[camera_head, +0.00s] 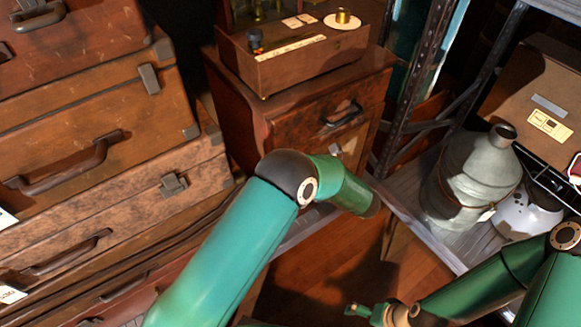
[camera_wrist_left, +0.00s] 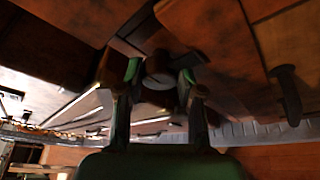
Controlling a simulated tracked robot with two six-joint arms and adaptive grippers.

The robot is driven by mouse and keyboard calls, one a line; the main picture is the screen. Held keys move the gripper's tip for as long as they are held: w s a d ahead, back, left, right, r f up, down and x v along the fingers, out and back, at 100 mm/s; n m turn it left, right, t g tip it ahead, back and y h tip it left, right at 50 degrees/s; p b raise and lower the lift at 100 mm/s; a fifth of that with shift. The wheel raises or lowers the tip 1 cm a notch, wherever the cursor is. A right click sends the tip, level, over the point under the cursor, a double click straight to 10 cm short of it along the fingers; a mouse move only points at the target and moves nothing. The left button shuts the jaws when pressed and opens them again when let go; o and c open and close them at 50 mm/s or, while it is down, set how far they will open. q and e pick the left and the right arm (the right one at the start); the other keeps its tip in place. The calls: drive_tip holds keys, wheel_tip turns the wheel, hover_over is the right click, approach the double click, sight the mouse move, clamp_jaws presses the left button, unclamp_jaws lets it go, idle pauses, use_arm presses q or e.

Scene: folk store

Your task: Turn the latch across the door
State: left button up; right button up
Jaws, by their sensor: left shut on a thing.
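The wooden cabinet (camera_head: 290,125) stands in the middle of the head view, with a dark handle (camera_head: 343,114) on its upper front. My left arm covers its lower front and hides my left gripper there. In the left wrist view my left gripper (camera_wrist_left: 160,82) has its two fingers on either side of a dark round knob-like piece (camera_wrist_left: 158,70), seemingly the latch, and is shut on it. The latch's exact angle is hard to tell in the shadow. My right gripper (camera_head: 368,312) is low in the head view, away from the cabinet; its finger opening is too small to judge.
Stacked brown suitcases (camera_head: 100,130) fill the left side. A wooden box (camera_head: 300,52) sits on the cabinet. On the right, a metal shelf (camera_head: 440,225) holds a grey metal can (camera_head: 468,180) and a white rounded object (camera_head: 525,218). Wooden floor (camera_head: 325,262) shows below.

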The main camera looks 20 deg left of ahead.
use_arm(q)
drive_tip(key=shift+f, duration=0.15)
drive_tip(key=o, duration=1.2)
drive_tip(key=shift+c, duration=0.2)
drive_tip(key=shift+d, duration=0.1)
drive_tip(key=v, duration=0.8)
drive_tip(key=shift+d, duration=0.1)
